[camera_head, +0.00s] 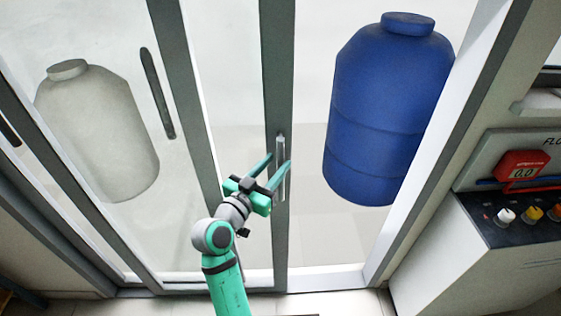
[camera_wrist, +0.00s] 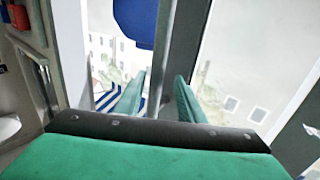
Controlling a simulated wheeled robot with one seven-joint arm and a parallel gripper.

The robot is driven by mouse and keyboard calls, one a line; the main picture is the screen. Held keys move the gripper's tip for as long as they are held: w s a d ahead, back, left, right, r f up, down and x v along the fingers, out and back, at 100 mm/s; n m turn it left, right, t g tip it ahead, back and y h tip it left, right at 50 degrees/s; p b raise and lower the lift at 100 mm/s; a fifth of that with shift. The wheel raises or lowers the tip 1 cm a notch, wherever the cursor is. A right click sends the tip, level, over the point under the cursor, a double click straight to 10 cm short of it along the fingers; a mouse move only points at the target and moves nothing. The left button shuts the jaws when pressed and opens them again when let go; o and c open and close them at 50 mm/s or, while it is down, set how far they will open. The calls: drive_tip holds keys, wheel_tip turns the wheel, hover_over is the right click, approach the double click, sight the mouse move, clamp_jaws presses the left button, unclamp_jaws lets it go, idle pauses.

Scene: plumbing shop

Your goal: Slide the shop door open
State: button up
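The shop door (camera_head: 278,90) is a tall glass panel with a dark frame upright. A slim metal vertical handle (camera_head: 281,165) is fixed on that upright. My gripper (camera_head: 278,160) is at the handle, with one finger on each side of it. In the wrist view the handle bar (camera_wrist: 163,45) runs upright between the two green fingers (camera_wrist: 160,80), which stand apart with a gap visible on both sides. The gripper looks open around the bar, not closed on it. Exact contact cannot be told.
A dark handle (camera_head: 157,92) sits on the panel to the left. A pale tank (camera_head: 97,130) and a blue tank (camera_head: 388,110) stand beyond the door line.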

drive_tip(key=v, duration=0.9)
drive_tip(key=shift+d, duration=0.1)
drive_tip(key=s+d+f+n+y, duration=0.1)
drive_tip(key=s+f+n+y, duration=0.3)
drive_tip(key=s+f, duration=0.5)
drive_tip(key=s+d+f+n+y, duration=0.1)
drive_tip(key=s+f+n+y, duration=0.3)
drive_tip(key=f, duration=1)
drive_tip(key=s+d+m+y, duration=0.1)
drive_tip(key=s+d, duration=0.2)
drive_tip(key=s, duration=2)
drive_tip(key=shift+s+r+m, duration=0.25)
drive_tip(key=shift+r+m, duration=0.15)
drive_tip(key=shift+r, duration=0.05)
drive_tip(key=shift+d, duration=0.15)
